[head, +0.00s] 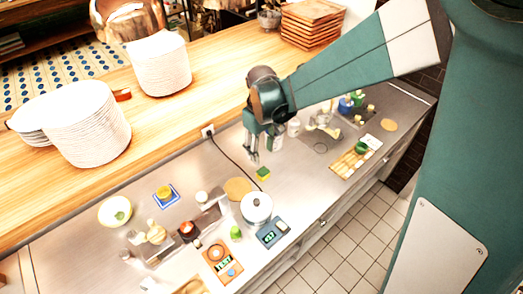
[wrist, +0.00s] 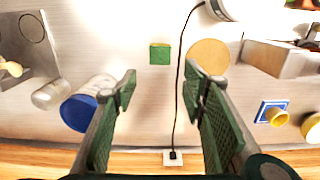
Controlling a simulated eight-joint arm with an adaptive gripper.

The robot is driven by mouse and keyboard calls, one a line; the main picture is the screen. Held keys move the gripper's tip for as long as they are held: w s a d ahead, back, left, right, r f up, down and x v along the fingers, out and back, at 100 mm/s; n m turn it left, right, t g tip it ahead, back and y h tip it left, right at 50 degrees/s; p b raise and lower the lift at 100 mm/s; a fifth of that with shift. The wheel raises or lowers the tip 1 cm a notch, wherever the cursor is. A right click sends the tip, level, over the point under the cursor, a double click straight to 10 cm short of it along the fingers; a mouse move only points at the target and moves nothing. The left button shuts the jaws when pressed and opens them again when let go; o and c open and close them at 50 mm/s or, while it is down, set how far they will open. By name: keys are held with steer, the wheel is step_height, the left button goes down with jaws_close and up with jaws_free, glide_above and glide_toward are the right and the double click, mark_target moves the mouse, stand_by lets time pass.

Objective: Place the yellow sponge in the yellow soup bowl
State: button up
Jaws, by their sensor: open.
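The sponge (head: 262,174) lies flat on the steel counter, green on top with a yellow edge. It also shows in the wrist view (wrist: 160,54), beyond the gap between my fingertips. My gripper (head: 254,158) is open and empty above the counter, close to the sponge and apart from it. In the wrist view my gripper (wrist: 161,82) shows its two green fingers spread wide. A small yellow bowl (head: 164,191) stands on a blue-and-white tile at the left. A larger pale bowl with a yellow-green inside (head: 115,210) stands further left. I cannot tell which is the soup bowl.
A round tan board (head: 238,189) and a lidded pot (head: 257,207) stand near the sponge. A black cable (wrist: 177,90) runs across the counter. Plate stacks (head: 84,124) stand on the wooden shelf behind. A blue-ended container (wrist: 88,104) is beside my left-hand finger.

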steer(key=shift+d+r, duration=0.1)
stand_by(0.3)
steer(key=s+d+r+m+t, duration=0.2)
steer(key=s+d+r, duration=0.1)
steer(key=d+r, duration=0.35)
steer(key=s+d+r+m+t, duration=0.1)
steer(key=s+d+r+m, duration=0.1)
steer(key=s+d+r, duration=0.35)
steer(key=s+d+r+m+t, duration=0.2)
steer(key=s+d, duration=0.3)
steer(key=d, duration=0.2)
steer(key=s+d+r+m+t, duration=0.2)
steer(key=s+d+r+m, duration=0.1)
steer(key=s+d, duration=0.3)
steer(key=shift+s+d+r, duration=0.15)
steer(key=shift+d+r, duration=0.2)
steer(key=shift+d, duration=0.5)
steer(key=shift+o, duration=0.5)
